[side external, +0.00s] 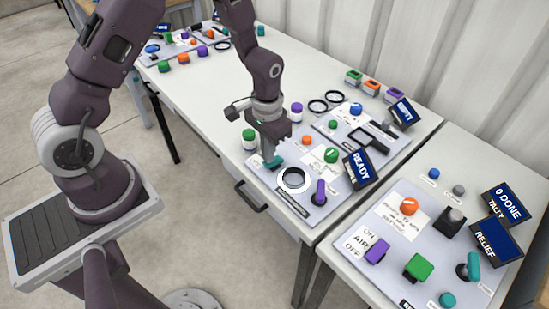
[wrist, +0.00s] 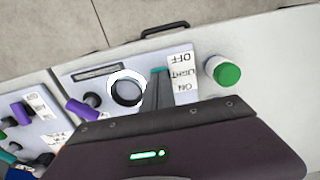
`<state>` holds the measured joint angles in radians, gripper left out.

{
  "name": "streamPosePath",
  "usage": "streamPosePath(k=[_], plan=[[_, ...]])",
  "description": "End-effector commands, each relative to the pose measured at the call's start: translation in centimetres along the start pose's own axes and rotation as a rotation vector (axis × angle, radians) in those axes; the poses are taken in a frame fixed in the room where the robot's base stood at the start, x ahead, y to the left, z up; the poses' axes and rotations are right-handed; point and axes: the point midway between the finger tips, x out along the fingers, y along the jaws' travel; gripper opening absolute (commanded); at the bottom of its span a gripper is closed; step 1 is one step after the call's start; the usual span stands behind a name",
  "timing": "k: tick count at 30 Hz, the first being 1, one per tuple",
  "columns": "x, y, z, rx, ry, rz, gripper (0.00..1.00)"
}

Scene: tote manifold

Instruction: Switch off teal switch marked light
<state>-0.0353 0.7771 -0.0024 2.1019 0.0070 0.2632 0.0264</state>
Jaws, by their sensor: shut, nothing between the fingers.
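The teal switch (side external: 275,163) is on the near-left corner of the middle panel in the side view. In the wrist view a bit of its teal top (wrist: 158,70) shows at the fingertips, beside the white label (wrist: 183,76) reading ON, LIGHT, OFF. My gripper (side external: 268,150) is shut and empty, pointing down right at the switch. In the wrist view my fingers (wrist: 158,84) hide most of the switch; I cannot tell whether they touch it or which way it is set.
A black round part with a white ring (side external: 293,181) sits close beside the switch. The READY display (side external: 357,168) tilts up behind. The table front edge is clear.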

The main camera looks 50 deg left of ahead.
Motion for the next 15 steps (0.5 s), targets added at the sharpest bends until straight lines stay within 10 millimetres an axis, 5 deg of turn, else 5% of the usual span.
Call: streamPosePath(k=[15], plan=[[0.78, 0.00, -0.03, 0.000, 0.001, 0.000, 0.00]])
